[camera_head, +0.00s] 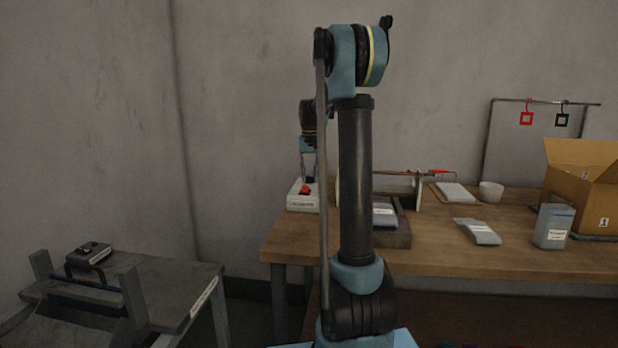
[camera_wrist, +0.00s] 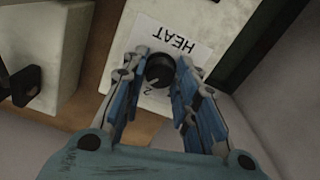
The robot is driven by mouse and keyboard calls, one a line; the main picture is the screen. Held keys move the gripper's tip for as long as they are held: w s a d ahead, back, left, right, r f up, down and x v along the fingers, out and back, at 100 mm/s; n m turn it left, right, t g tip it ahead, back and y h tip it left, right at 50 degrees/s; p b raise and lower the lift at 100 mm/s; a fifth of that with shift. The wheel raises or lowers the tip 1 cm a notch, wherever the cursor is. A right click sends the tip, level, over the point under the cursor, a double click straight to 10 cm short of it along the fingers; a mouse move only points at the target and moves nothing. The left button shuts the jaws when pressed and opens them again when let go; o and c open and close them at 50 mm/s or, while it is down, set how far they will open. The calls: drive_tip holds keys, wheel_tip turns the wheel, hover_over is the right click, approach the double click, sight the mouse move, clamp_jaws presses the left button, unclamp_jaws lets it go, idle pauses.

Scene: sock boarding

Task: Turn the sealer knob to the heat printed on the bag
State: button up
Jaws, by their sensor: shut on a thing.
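The sealer knob (camera_wrist: 159,72) is a dark round knob on a white plate marked HEAT (camera_wrist: 177,42). A digit like a 2 shows beside it in the wrist view; other marks are hidden. My gripper (camera_wrist: 164,62) has its fingers on both sides of the knob and is shut on it. In the head view my gripper (camera_head: 309,179) is low at a white box (camera_head: 303,203) with a red part, at the left end of the bench. Pale bags (camera_head: 478,231) with labels lie on the bench; their print is too small to read.
Red and black tags (camera_head: 526,118) hang behind. A dark side table (camera_head: 150,285) stands left.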

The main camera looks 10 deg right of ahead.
drive_tip(key=n, duration=0.6)
drive_tip(key=shift+n, duration=0.3)
idle(0.4)
drive_tip(key=o, duration=1.1)
drive_tip(key=shift+c, duration=0.2)
wheel_tip(320, 180, up, 12)
drive_tip(key=shift+w+f, duration=0.1)
